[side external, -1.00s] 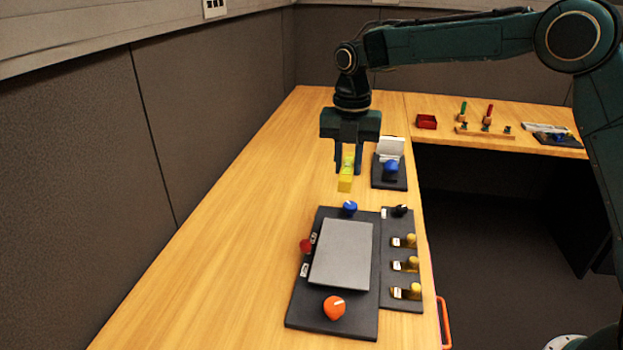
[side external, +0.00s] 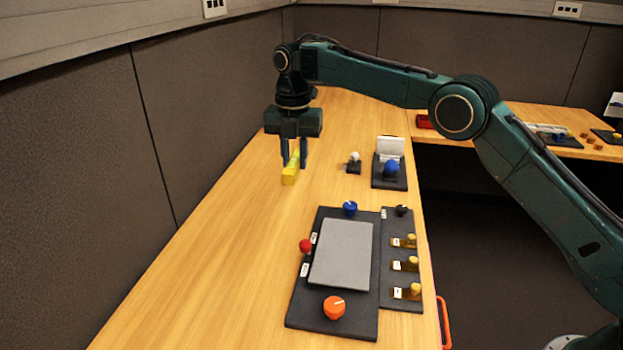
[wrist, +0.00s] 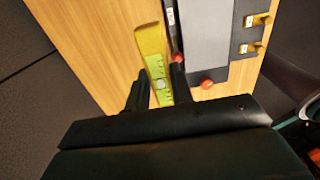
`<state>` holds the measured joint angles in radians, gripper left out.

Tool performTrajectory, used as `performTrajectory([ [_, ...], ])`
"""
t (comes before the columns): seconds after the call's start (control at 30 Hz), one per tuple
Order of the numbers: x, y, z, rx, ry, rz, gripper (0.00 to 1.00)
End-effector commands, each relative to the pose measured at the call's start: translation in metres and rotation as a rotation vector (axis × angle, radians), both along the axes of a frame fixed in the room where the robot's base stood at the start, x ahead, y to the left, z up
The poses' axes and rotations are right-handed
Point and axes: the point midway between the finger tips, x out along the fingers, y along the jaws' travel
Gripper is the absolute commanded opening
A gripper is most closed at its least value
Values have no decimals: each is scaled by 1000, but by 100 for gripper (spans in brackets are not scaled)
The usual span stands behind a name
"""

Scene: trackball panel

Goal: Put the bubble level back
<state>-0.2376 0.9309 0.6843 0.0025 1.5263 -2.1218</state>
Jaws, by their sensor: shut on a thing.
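The yellow bubble level (side external: 290,175) is held between the fingers of my gripper (side external: 295,160), over the left part of the wooden table. My gripper points down and is shut on it. In the side view the level looks close to the table, but I cannot tell if it touches. In the wrist view the level (wrist: 152,52) reaches out from between the fingertips (wrist: 158,88), with its green vial part (wrist: 157,70) near them. The fingers hide part of it.
The panel with a grey plate (side external: 342,255), a red ball (side external: 305,246), a blue knob (side external: 350,208) and an orange knob (side external: 334,308) stands nearer the camera. The table's left side is clear.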

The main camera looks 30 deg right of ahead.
Motion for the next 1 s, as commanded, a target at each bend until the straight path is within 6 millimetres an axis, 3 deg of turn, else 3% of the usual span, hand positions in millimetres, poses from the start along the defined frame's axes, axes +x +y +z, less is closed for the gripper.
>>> performTrajectory([
  [0.6,21,43,-25,1,-1,0,0],
  [1.0,20,51,-32,1,0,0,0],
])
